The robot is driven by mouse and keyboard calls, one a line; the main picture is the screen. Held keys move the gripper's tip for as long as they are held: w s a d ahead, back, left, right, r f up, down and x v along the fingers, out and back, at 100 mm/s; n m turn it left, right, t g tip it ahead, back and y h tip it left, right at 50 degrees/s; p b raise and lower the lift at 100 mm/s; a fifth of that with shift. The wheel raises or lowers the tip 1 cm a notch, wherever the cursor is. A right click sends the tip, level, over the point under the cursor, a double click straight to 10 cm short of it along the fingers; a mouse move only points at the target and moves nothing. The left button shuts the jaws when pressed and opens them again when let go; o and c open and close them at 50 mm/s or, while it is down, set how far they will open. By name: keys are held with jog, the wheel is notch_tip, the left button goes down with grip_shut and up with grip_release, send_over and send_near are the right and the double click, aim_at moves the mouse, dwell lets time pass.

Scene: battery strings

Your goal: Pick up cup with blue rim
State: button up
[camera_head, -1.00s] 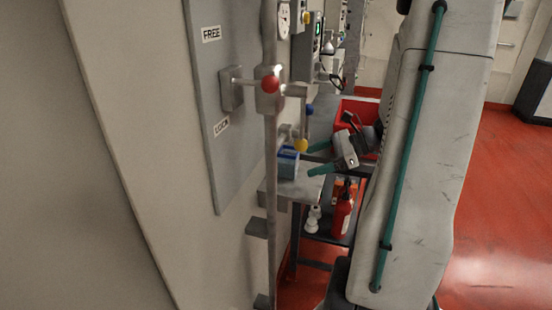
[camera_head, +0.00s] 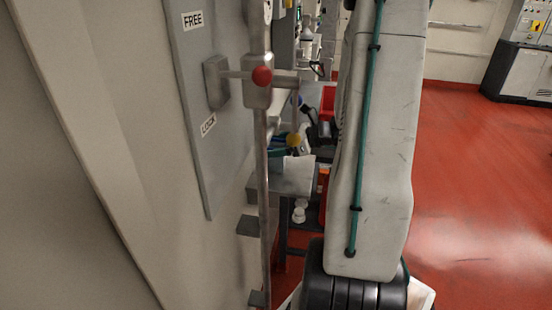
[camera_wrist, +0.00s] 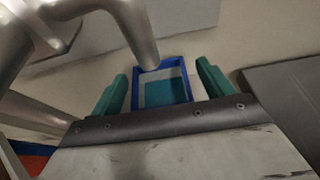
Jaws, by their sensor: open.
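The cup with the blue rim (camera_wrist: 165,93) shows in the wrist view as a square blue frame with a teal inside. It lies between the two teal fingers of my gripper (camera_wrist: 161,72), which are open. A gap shows on each side between finger and rim. A grey metal pipe (camera_wrist: 140,30) crosses in front of the rim's upper left. In the head view my gripper (camera_head: 283,150) is at the end of the shelf near the wall, partly hidden behind a knob and rod. I cannot make out the cup clearly there.
A yellow knob (camera_head: 293,140) hangs close to my gripper. Red floor is open at right.

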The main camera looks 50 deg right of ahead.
jog(key=c, duration=1.1)
jog(key=shift+r, duration=0.15)
